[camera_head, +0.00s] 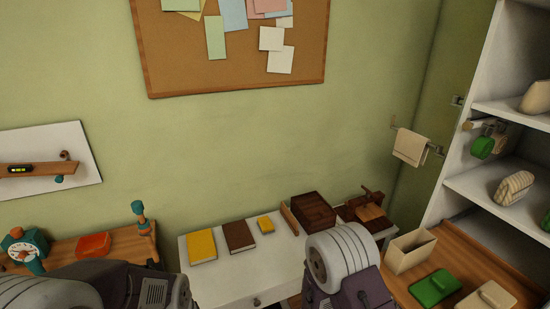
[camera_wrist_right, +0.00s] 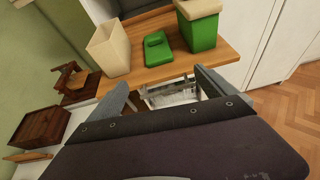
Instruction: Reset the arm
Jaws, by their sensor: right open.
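My right gripper (camera_wrist_right: 165,88) is open in the right wrist view, its two grey fingers spread wide with nothing held between them. The fingers stand in front of the edge of a wooden-topped table (camera_wrist_right: 142,75), and a pale, partly hidden thing shows below that edge between them. In the head view my right arm shows at the bottom centre and my left arm at the bottom left. Neither gripper's fingers show in the head view.
A beige open bin (camera_head: 409,252) and a green item (camera_head: 434,288) sit on the wooden top at right. A white table holds a yellow book (camera_head: 201,247), a brown book (camera_head: 239,237) and a wooden box (camera_head: 312,213). White shelves (camera_head: 487,184) rise at right.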

